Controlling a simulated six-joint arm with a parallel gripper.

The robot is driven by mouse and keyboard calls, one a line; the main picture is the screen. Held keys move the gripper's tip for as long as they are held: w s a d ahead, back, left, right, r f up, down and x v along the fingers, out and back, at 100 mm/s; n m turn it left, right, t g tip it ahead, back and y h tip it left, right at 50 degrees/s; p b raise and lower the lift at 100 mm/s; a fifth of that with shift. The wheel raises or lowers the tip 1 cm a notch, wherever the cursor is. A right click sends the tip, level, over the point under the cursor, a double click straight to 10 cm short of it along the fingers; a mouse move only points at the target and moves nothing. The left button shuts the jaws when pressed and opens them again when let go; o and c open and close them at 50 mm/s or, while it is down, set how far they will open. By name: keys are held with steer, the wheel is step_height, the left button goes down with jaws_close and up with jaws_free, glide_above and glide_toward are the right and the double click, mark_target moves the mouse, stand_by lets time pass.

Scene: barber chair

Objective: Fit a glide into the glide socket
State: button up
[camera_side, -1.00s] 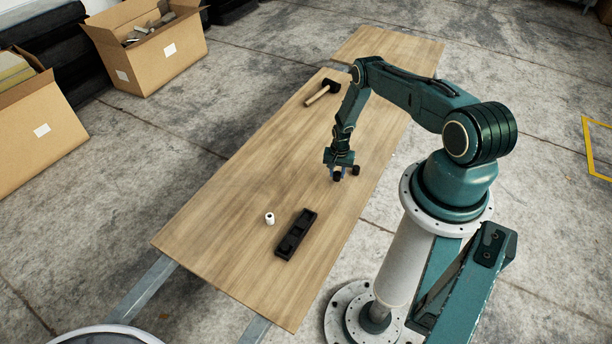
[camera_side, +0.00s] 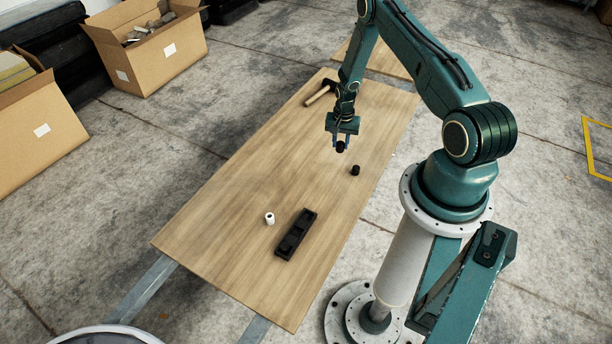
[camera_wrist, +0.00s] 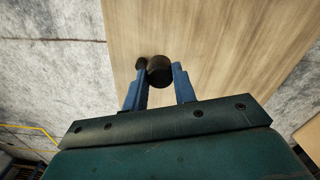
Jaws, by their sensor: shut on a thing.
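My gripper (camera_side: 341,144) is shut on a small black glide (camera_side: 340,148) and holds it above the wooden table. In the wrist view the held glide (camera_wrist: 159,70) is a dark round piece between the blue fingers. A second black glide (camera_side: 355,170) stands on the table to the right of and below my gripper in the side view; it shows partly behind the held one in the wrist view (camera_wrist: 141,63). A long black block with recesses (camera_side: 297,234), which looks like the glide socket, lies toward the near end of the table, well away from my gripper.
A small white cylinder (camera_side: 269,218) stands left of the black block. A hammer (camera_side: 322,93) lies at the table's far left edge. Cardboard boxes (camera_side: 160,62) stand on the floor at left.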

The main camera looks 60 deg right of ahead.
steer(key=shift+r, duration=1.1)
steer(key=shift+a, duration=0.1)
steer(key=w+a, duration=0.4)
steer(key=a, duration=1)
glide_above(297, 234)
step_height(297, 234, down, 15)
steer(key=shift+f, duration=0.1)
steer(key=shift+f, duration=0.1)
steer(key=shift+f, duration=1.8)
steer(key=shift+f, duration=0.15)
